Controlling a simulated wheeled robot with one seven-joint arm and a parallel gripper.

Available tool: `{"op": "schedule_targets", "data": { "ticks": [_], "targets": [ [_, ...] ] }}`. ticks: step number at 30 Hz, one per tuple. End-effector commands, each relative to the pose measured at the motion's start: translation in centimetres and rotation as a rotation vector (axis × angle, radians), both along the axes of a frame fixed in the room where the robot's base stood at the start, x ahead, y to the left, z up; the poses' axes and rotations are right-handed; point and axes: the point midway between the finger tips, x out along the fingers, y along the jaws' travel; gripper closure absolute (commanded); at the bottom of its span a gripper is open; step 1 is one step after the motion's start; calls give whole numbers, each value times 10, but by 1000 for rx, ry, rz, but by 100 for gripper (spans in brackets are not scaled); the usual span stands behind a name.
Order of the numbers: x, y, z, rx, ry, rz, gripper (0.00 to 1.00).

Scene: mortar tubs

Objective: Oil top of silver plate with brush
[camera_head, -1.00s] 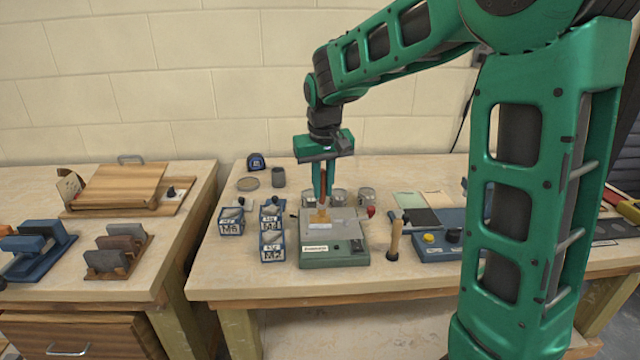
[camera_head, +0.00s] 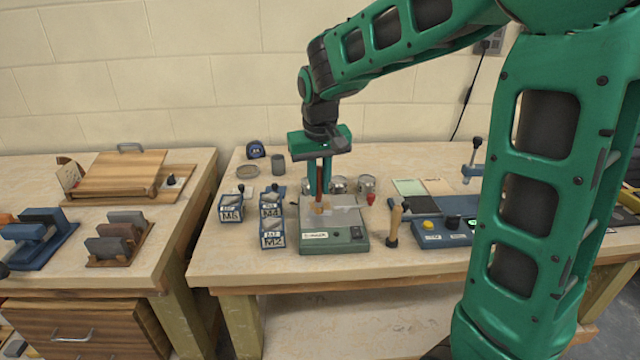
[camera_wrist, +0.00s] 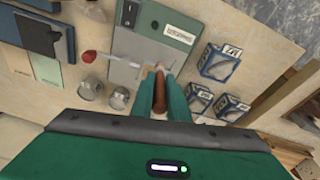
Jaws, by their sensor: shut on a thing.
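My gripper (camera_head: 320,177) points down over the green device with a silver plate (camera_head: 345,222) on its top. It is shut on the brush (camera_head: 319,188), gripping its brown handle upright. The handle also shows between the fingers in the wrist view (camera_wrist: 160,92). The brush's light head is low at the back left part of the plate; I cannot tell whether it touches.
Labelled bins (camera_head: 271,232) stand left of the device. Several metal cups (camera_head: 366,184) stand behind it. A red-ended tool (camera_head: 370,199) lies at its right edge. A wooden-handled tool (camera_head: 395,223) and a blue control box (camera_head: 445,230) stand to the right. The bench front is clear.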

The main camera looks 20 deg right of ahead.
Motion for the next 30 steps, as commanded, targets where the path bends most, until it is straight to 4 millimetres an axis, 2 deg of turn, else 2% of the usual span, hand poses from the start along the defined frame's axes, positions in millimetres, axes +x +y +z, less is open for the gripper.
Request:
{"op": "schedule_targets", "data": {
  "ticks": [5, 17, 25, 30],
  "targets": [
    [3, 2, -1, 0, 2, 1, 100],
    [29, -9, 6, 0, 1, -1, 100],
    [36, -12, 7, 0, 2, 0, 100],
    [47, -17, 9, 0, 2, 1, 100]
  ]
}}
